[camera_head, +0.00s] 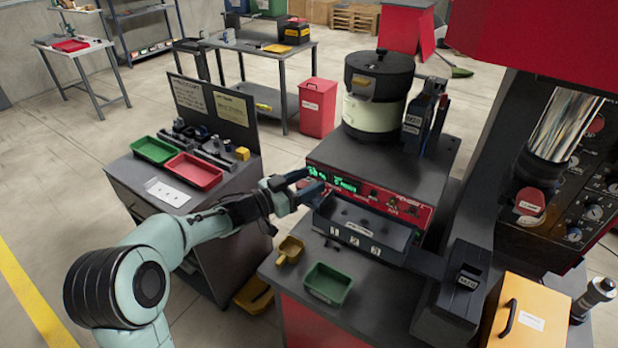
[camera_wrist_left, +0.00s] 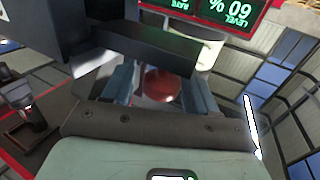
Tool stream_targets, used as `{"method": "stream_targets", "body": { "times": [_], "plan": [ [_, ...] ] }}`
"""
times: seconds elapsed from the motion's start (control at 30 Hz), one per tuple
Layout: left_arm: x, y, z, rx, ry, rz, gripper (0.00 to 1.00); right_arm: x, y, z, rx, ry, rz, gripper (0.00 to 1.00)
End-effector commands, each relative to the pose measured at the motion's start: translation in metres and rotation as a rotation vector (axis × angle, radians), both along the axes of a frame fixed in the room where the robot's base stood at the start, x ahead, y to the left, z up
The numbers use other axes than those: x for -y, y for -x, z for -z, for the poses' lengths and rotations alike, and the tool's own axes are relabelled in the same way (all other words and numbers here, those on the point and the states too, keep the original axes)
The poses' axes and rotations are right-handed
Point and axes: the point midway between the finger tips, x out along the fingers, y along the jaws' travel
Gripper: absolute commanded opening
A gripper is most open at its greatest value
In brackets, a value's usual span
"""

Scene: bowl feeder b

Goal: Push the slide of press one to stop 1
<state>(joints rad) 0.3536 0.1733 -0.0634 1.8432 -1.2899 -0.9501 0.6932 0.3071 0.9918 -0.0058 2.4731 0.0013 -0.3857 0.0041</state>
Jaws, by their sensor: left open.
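My left gripper (camera_head: 308,188) is open at the left end of the red control panel (camera_head: 375,200) under the bowl feeder. In the left wrist view, a round dull-red part (camera_wrist_left: 162,84) shows between the open fingers of my left gripper (camera_wrist_left: 160,92); I cannot tell whether they touch it. Below the panel is a dark tray-like front (camera_head: 358,236) with white labels 1, 2 and 3, from left to right. I cannot clearly make out the slide of press one. My right gripper is not in view.
The feeder bowl (camera_head: 379,85) stands behind the panel. A green bin (camera_head: 328,284) and a yellow scoop-like tray (camera_head: 289,250) sit on the bench in front. The panel's green display (camera_wrist_left: 225,10) shows close by in the left wrist view. A large red machine fills the right side.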

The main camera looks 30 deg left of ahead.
Motion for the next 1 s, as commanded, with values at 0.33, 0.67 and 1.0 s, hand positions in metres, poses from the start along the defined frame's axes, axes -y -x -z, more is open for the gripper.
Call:
{"method": "stream_targets", "body": {
  "times": [0.33,0.67,1.0],
  "plan": [
    [0.004,-0.007,0.000,0.000,-0.001,0.000,0.58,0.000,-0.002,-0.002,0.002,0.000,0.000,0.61],
    [0.004,-0.007,-0.001,0.002,0.000,0.000,0.00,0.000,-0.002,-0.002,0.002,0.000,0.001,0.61],
    [0.026,-0.004,-0.001,0.008,0.003,0.006,0.00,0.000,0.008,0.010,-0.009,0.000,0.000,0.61]
  ]
}}
